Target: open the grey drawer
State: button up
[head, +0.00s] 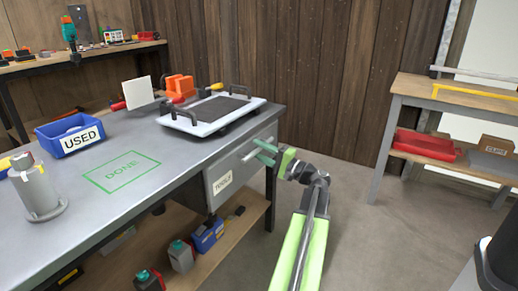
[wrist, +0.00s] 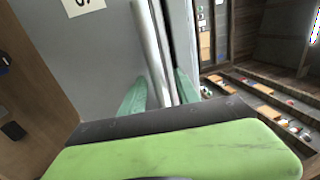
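The grey drawer (head: 222,180) sits under the right end of the workbench and looks shut. Its front carries a white label reading "TOOLS" (head: 223,184). Its handle is a light bar (head: 249,155), which runs lengthwise in the wrist view (wrist: 148,38). My gripper (head: 264,152) is at the handle, with its green fingers pointing at the drawer front. In the wrist view my gripper (wrist: 160,88) has one finger on each side of the bar, with a gap showing on the right side. The fingers are apart; firm contact with the bar cannot be seen.
The workbench (head: 135,210) holds a blue "USED" bin (head: 70,135), a grey cylinder (head: 38,188) and a white tray-like panel with black handles (head: 210,112). Bottles stand on its lower shelf (head: 200,265). A wooden table (head: 450,95) is at the right. Floor (head: 350,230) between them is clear.

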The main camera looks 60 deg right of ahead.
jog(key=shift+w, duration=0.25)
jog(key=shift+c, duration=0.5)
grip_shut()
dwell(0.8)
